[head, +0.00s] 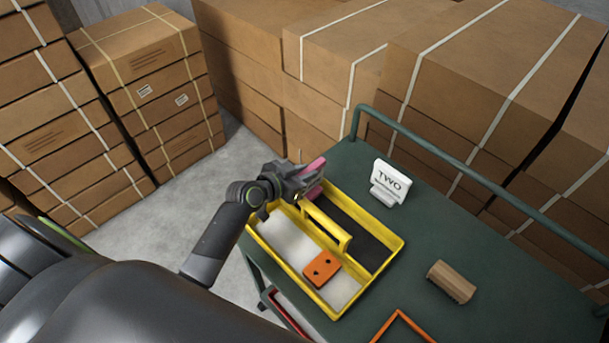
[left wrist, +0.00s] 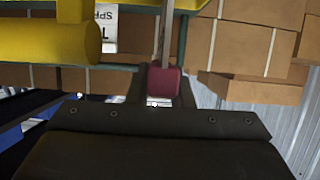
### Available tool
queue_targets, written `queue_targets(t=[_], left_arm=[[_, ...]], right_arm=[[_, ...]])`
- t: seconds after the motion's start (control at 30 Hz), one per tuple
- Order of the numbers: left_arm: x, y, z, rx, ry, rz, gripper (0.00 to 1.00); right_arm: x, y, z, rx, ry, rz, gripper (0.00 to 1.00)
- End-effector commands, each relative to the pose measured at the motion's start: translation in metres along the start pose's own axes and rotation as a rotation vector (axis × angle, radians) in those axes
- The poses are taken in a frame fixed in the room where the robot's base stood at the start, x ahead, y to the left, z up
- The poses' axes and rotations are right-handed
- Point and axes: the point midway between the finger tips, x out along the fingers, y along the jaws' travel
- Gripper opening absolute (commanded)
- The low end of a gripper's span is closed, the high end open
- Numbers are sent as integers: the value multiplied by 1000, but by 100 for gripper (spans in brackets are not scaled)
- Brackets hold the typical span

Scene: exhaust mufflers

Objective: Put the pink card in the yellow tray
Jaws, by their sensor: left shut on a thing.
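The yellow tray (head: 393,247) stands on the green cart top and has a raised middle handle (head: 325,226). It has a pale-floored left compartment and a dark-floored right one. My left gripper (head: 301,180) is shut on the pink card (head: 316,165), at the tray's far left end, seemingly above its rim. The card is tilted up and partly hidden by the fingers. In the left wrist view a dark red piece (left wrist: 163,86) shows at the jaws, and yellow parts (left wrist: 40,42) fill the upper left. My right gripper is out of view.
An orange card with dark dots (head: 321,268) lies in the left compartment. A white TWO sign (head: 389,182), a brown ridged block (head: 451,281) and an orange frame (head: 401,318) are on the green cart (head: 500,250). A rail (head: 470,174) runs along its far edge. Stacked cartons stand behind.

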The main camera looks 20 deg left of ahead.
Motion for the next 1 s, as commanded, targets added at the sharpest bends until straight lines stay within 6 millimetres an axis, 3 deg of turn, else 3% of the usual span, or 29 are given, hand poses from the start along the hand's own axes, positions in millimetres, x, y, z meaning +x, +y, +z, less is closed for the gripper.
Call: queue_targets(t=[0.13,0.53,0.57,0.7,1.0], left_arm=[[6,0,14,-1,0,0,0],[8,0,19,1,2,0,0],[8,0,19,1,1,0,21],[8,0,18,1,1,0,39],[7,0,17,1,1,0,41]], right_arm=[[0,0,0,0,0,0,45],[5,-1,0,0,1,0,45],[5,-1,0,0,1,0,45],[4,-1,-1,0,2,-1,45],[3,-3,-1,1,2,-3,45]])
